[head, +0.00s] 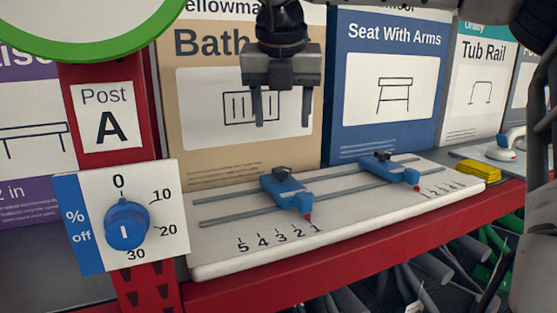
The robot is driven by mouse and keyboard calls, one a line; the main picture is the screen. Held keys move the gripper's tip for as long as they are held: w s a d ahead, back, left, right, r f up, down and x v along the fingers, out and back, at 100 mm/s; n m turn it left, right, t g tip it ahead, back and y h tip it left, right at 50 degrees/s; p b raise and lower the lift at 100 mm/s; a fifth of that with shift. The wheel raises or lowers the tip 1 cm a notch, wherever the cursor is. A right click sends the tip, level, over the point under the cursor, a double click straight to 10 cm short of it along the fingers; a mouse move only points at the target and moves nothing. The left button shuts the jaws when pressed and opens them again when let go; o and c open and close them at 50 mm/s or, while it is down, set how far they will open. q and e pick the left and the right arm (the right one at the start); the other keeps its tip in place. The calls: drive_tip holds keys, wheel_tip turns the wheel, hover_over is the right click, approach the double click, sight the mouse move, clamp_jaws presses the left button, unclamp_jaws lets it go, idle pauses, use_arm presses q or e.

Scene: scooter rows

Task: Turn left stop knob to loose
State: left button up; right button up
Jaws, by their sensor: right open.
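The left stop (290,197) is a blue block on the two grey rails of a white board (215,262). Its red pointer is near the 1 of the left scale. The small dark left stop knob (282,173) sits on its top; I cannot tell whether it is tight or loose. The right stop (391,173) is a similar blue block with its own dark knob (382,156). My right gripper (282,122) points down, open and empty, above the left stop's knob and apart from it. My left gripper is not in view.
A white dial plate (170,185) with a blue knob (126,226) stands at the left, below the Post A sign (106,117). Boxes, including Bath (190,125) and Seat With Arms (390,140), stand behind the board. A yellow block (478,169) lies at the board's right end.

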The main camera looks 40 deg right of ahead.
sight(282, 170)
drive_tip(key=x, duration=1.1)
drive_tip(key=shift+f+p, duration=0.15)
drive_tip(key=shift+p, duration=0.2)
drive_tip(key=c, duration=1)
